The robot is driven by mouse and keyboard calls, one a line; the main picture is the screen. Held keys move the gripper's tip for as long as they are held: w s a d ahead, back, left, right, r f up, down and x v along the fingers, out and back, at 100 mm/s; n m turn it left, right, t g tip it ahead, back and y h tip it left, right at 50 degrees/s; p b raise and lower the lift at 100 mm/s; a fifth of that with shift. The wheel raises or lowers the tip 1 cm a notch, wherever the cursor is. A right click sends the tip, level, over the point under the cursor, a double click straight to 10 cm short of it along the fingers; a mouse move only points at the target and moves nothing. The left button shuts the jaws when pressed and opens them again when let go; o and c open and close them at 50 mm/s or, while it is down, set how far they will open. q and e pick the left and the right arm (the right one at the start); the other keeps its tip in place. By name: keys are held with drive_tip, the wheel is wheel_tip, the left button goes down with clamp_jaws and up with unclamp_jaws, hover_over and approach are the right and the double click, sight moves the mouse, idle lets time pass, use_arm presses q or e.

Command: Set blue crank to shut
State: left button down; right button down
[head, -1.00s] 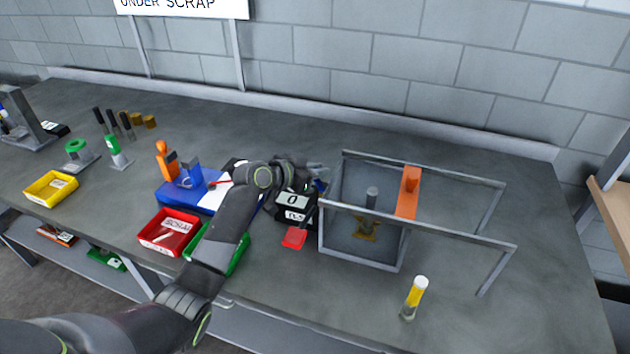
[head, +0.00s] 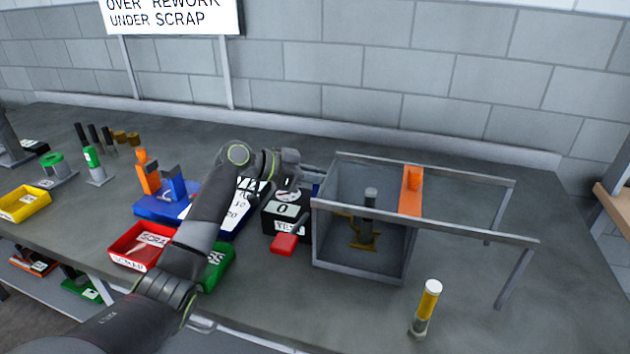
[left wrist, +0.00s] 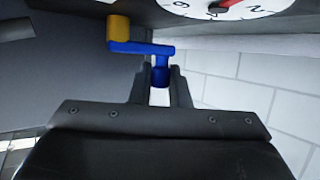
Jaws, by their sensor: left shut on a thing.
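The blue crank (left wrist: 140,47) shows in the left wrist view, with a yellow-brown hub (left wrist: 118,27) at its left end and a short grip at the other. My left gripper (left wrist: 161,76) is shut on that grip. In the head view my left gripper (head: 308,178) is behind the black tester box (head: 284,209), between it and the grey frame. Only a bit of blue shows there, and the crank is mostly hidden. A white dial with a red needle (left wrist: 225,5) shows partly at the top of the wrist view. My right gripper is not in view.
A grey open frame (head: 363,274) with an orange crosspiece (head: 412,190) stands just right of the box. A red scrap bin (head: 140,248) and a green bin (head: 217,268) lie left. A yellow-filled tube (head: 427,308) stands front right.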

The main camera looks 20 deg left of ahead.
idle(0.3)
use_arm(q)
drive_tip(key=c, duration=1.4)
unclamp_jaws()
